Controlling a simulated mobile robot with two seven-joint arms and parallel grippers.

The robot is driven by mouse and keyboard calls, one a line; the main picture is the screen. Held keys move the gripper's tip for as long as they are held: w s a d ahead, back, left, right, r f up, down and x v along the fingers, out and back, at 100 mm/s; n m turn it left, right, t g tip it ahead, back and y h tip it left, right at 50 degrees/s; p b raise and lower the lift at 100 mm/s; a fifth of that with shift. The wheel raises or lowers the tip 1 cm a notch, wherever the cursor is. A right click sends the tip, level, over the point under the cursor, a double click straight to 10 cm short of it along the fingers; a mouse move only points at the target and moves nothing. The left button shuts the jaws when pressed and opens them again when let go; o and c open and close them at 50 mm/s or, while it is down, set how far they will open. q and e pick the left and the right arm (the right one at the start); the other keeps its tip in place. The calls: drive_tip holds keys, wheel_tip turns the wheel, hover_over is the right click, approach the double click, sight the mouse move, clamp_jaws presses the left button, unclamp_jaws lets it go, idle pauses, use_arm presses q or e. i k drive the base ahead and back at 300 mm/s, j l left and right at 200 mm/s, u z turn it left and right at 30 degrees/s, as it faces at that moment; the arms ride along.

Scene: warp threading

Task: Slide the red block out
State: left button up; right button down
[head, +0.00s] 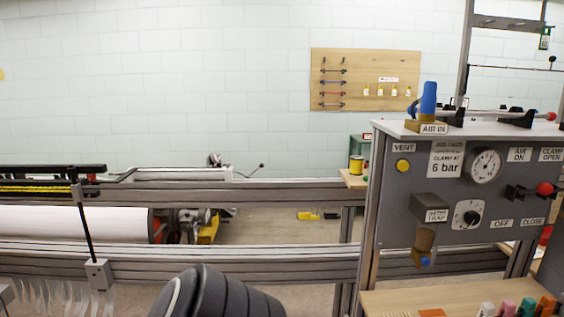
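No clear red block stands out in the head view. Several coloured pieces stand in a row on the wooden shelf (455,296) at the lower right, cut off by the bottom edge. The rightmost is an orange-red piece (547,306); I cannot tell whether it is the red block. A red knob (545,188) sits on the grey control panel (400,212) above. Neither of my grippers is in view. A dark ribbed arm part, likely mine, shows at the bottom centre.
The control panel stands upright at the right, with a blue-handled valve (428,99) on top. Grey loom rails (290,194) run across the left and middle, with a white roll (75,222) between them. Open floor shows between the rails.

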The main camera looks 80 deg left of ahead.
sight(90, 177)
drive_tip(key=u, duration=3.7)
drive_tip(key=i+j, duration=0.2)
drive_tip(key=j, duration=0.2)
drive_tip(key=i+j, duration=0.2)
drive_tip(key=j, duration=0.25)
drive_tip(key=i+j, duration=0.2)
drive_tip(key=j, duration=0.2)
drive_tip(key=i+j, duration=0.2)
drive_tip(key=j, duration=0.25)
drive_tip(key=i+j, duration=0.15)
drive_tip(key=j, duration=0.25)
drive_tip(key=i+j, duration=0.2)
drive_tip(key=j, duration=0.25)
drive_tip(key=i+j, duration=0.2)
drive_tip(key=j, duration=0.2)
drive_tip(key=u, duration=0.05)
